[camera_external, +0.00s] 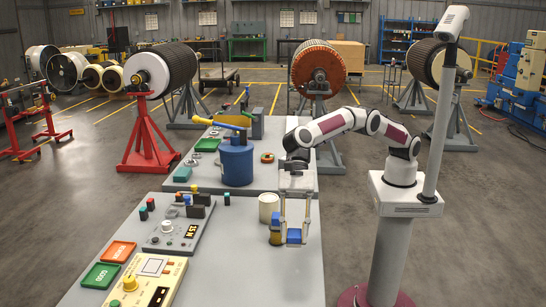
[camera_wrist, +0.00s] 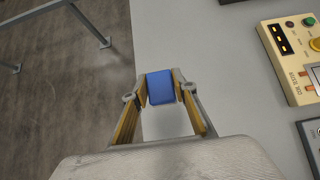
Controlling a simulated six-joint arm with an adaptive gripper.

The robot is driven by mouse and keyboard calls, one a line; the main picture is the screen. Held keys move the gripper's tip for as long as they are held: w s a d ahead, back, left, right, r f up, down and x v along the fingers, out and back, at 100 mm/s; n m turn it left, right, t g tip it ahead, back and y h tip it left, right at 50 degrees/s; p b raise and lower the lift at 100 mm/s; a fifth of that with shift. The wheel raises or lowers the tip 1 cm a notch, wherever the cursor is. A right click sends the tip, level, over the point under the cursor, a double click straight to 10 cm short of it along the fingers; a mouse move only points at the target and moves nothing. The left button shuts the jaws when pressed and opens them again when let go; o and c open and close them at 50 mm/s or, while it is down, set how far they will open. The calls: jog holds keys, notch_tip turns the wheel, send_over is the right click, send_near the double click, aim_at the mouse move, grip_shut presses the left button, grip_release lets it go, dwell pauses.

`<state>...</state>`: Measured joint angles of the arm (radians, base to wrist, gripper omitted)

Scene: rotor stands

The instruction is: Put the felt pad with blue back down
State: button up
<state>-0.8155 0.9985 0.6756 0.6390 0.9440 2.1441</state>
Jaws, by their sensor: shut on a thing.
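The felt pad with blue (camera_wrist: 160,88) shows as a small blue block in the wrist view, squeezed between the yellow-lined fingers of my gripper (camera_wrist: 161,90). In the external view my gripper (camera_external: 291,236) points down over the right part of the near grey table, with the blue pad (camera_external: 294,237) at its fingertips. A yellow part shows beside the pad there. I cannot tell whether the pad touches the table. Its underside is hidden.
The near grey table (camera_external: 240,270) has bare room around my gripper, and its edge runs close by. A white cylinder (camera_external: 268,208) stands just behind. A beige tester (camera_external: 147,281), a red tray (camera_external: 118,252) and a green tray (camera_external: 101,276) lie left. A blue canister (camera_external: 236,163) stands farther back.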

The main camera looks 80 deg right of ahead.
jog(key=shift+f, duration=2.9)
jog(key=shift+f, duration=2.5)
jog(key=shift+f, duration=2.5)
jog(key=shift+f, duration=0.15)
jog(key=o, duration=1)
